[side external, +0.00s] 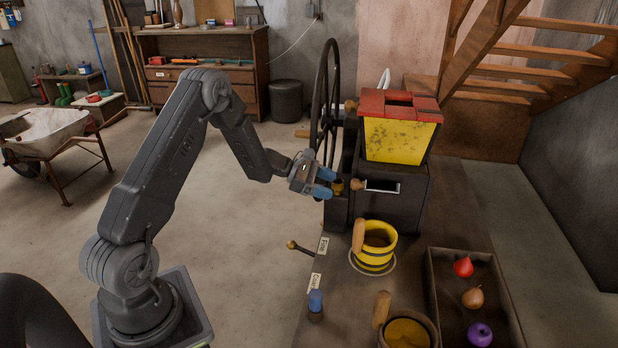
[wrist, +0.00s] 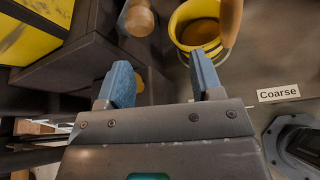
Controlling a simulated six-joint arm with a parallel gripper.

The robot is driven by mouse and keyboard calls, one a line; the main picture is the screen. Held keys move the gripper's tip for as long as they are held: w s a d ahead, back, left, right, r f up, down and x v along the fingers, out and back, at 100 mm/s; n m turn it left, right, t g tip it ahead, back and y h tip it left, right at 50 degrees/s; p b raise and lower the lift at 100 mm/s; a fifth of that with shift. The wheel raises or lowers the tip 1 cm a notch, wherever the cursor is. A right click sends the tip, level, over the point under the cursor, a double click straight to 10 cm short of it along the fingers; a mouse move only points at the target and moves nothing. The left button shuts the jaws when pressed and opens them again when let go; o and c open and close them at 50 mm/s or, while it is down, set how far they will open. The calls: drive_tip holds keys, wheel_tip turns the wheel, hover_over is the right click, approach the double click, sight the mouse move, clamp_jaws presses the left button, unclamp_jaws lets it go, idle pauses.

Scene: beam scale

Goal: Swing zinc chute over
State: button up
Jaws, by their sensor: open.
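No part is clearly identifiable as the zinc chute. A pale metal strip (side external: 383,187) shows in the slot of the dark mill body (side external: 398,212), with a wooden knob (side external: 358,184) at its left; I cannot tell if this is the chute. My gripper (side external: 328,183) is open and empty, left of that knob, by the mill's left side. A small brass-coloured piece (side external: 338,187) is close to its fingertips. In the wrist view, my open fingers (wrist: 163,78) point toward the mill, with a wooden knob (wrist: 138,18) ahead.
A yellow banded bucket (side external: 374,262) with a wooden handle stands below the slot. Another bucket (side external: 407,342) stands in front. A tray (side external: 437,300) holds red, tan and purple pieces. A tall wheel (side external: 327,95) is behind my gripper. A knobbed lever (side external: 292,245) and a Coarse label (wrist: 279,93) are nearby.

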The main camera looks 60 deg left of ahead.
drive_tip(key=w+d+n, duration=0.1)
drive_tip(key=w, duration=0.1)
drive_tip(key=w+d+n+g+h, duration=0.1)
drive_tip(key=w+d, duration=0.1)
drive_tip(key=w+d+f, duration=0.1)
drive_tip(key=w, duration=0.2)
drive_tip(key=shift+d+n+h, duration=0.15)
drive_tip(key=shift+n+h, duration=0.15)
drive_tip(key=shift+n, duration=0.1)
drive_tip(key=shift+w+a+r+n+g+h, duration=0.25)
drive_tip(key=shift+r+n+g, duration=0.15)
drive_tip(key=shift+n, duration=0.15)
drive_tip(key=shift+w+a+r+n+g+h, duration=0.15)
drive_tip(key=shift+a+r+n+g+h, duration=0.15)
drive_tip(key=shift+n, duration=0.25)
drive_tip(key=shift+s+d+f+m+t+y, duration=0.3)
drive_tip(key=shift+d+f+m+y, duration=0.1)
drive_tip(key=shift+m, duration=0.2)
drive_tip(key=shift+s+d+f+m+t+y, duration=0.25)
drive_tip(key=shift+f+m, duration=0.15)
drive_tip(key=shift+m, duration=0.2)
wheel_tip(320, 180, down, 2)
drive_tip(key=m+t+y, duration=0.1)
drive_tip(key=m, duration=0.2)
approach(355, 187)
drive_tip(key=s+a, duration=0.1)
drive_tip(key=s+a+f, duration=0.1)
drive_tip(key=shift+s+f, duration=0.15)
drive_tip(key=shift+s, duration=0.25)
